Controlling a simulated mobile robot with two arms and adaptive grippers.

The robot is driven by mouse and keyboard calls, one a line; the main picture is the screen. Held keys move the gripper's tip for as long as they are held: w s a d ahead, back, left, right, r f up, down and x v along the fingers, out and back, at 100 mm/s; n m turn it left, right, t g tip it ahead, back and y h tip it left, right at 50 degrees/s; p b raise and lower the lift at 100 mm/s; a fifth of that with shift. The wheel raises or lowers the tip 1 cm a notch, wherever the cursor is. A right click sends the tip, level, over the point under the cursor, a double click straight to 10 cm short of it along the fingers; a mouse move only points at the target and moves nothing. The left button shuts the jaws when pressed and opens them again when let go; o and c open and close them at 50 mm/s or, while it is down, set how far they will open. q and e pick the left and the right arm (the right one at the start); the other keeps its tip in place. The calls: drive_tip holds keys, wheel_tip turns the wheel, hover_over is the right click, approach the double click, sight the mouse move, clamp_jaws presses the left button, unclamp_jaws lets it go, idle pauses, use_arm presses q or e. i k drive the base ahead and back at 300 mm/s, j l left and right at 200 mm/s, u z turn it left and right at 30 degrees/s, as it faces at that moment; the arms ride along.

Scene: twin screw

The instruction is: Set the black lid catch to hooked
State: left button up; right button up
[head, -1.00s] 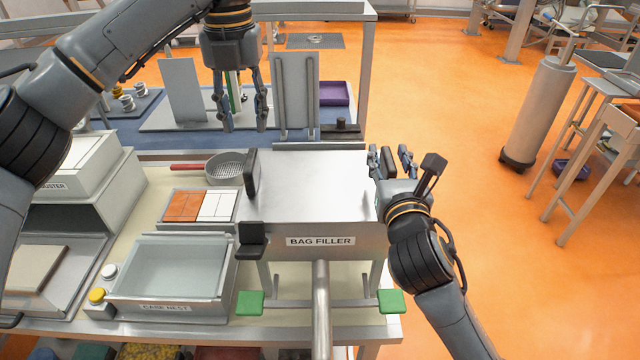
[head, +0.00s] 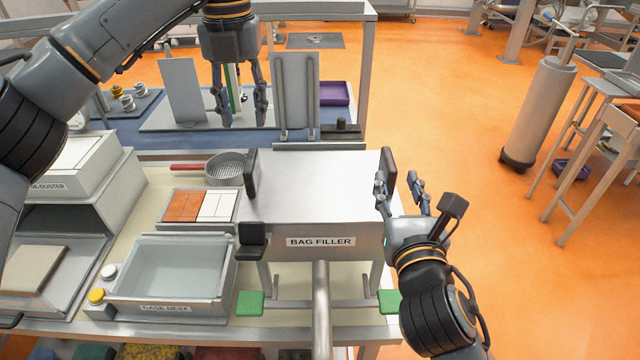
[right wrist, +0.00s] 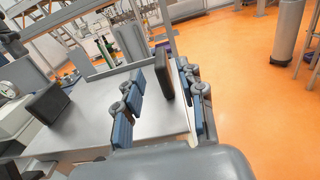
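The bag filler (head: 320,190) is a grey box with a flat lid. A black upright plate (head: 388,170) stands at its right edge, another black plate (head: 251,173) at its left edge, and a black L-shaped piece (head: 252,240) at its front left corner. I cannot tell for sure which is the lid catch. My right gripper (head: 400,190) is open and empty at the right edge, just in front of the right plate. In the right wrist view that plate (right wrist: 164,72) shows between and beyond the fingers. My left gripper (head: 241,108) is open and empty, above the area behind the box.
A case nest tray (head: 170,306) and a box of orange and white blocks (head: 200,222) stand left of the filler. A sieve with a red handle (head: 226,168) lies behind them. Green pads (head: 250,303) flank a metal tube (head: 321,300) in front.

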sight(253, 242)
drive_tip(key=k, duration=1.5)
